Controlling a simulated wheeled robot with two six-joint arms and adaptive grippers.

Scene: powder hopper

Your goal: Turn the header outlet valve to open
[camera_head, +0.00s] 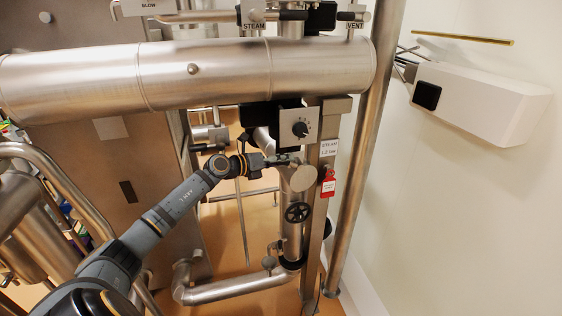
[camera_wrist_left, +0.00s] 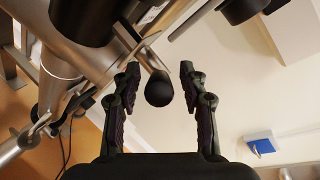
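A black ball knob (camera_wrist_left: 158,88) on a short metal lever shows in the left wrist view. I take it for the handle of the header outlet valve, but no label on it is readable. My left gripper (camera_wrist_left: 159,72) is open, with one finger on each side of the knob and visible gaps to both. In the head view my left gripper (camera_head: 286,160) is at the vertical pipe below the large steel header (camera_head: 100,75); the knob cannot be made out there. My right gripper is in neither view.
A black dial knob (camera_head: 300,129) on a pale plate sits just above the gripper. A black handwheel (camera_head: 297,212) is below it. A red tag (camera_head: 328,184) hangs on the post (camera_head: 313,235) at right. A white wall box (camera_head: 480,100) stands apart at right.

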